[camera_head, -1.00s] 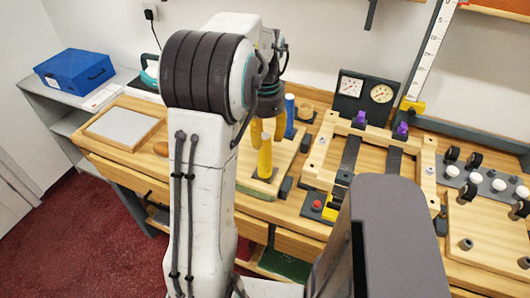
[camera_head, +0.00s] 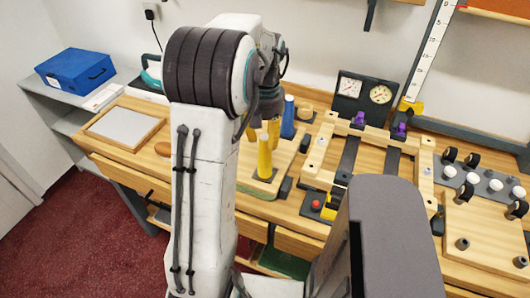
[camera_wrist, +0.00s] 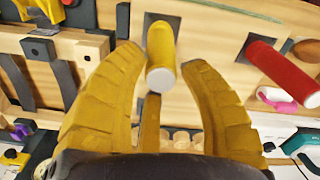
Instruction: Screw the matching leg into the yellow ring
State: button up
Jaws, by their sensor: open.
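A yellow leg (camera_head: 265,158) stands upright on a dark pad on a wooden board. In the wrist view the yellow leg (camera_wrist: 161,48) points its pale end towards me. My gripper (camera_head: 263,134) is open, with yellow fingers hanging just above and behind the leg in the head view. In the wrist view my gripper (camera_wrist: 164,62) has its fingertips on both sides of the leg, apparently with gaps. A blue leg (camera_head: 288,117) stands behind. A red leg (camera_wrist: 285,75) shows at right in the wrist view. I cannot make out a yellow ring.
A wooden frame (camera_head: 315,160) with dark straps and purple knobs lies to the right. Dual gauges (camera_head: 365,95) stand behind it. A red button (camera_head: 316,204) sits at the front. A pale panel (camera_head: 126,127) lies left; a blue box (camera_head: 75,70) is far left.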

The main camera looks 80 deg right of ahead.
jog(key=shift+n, duration=0.6)
jog(key=n, duration=0.5)
jog(key=shift+n+p, duration=0.3)
jog(key=shift+p, duration=0.05)
jog(key=n, duration=0.6)
jog(key=shift+c, duration=0.2)
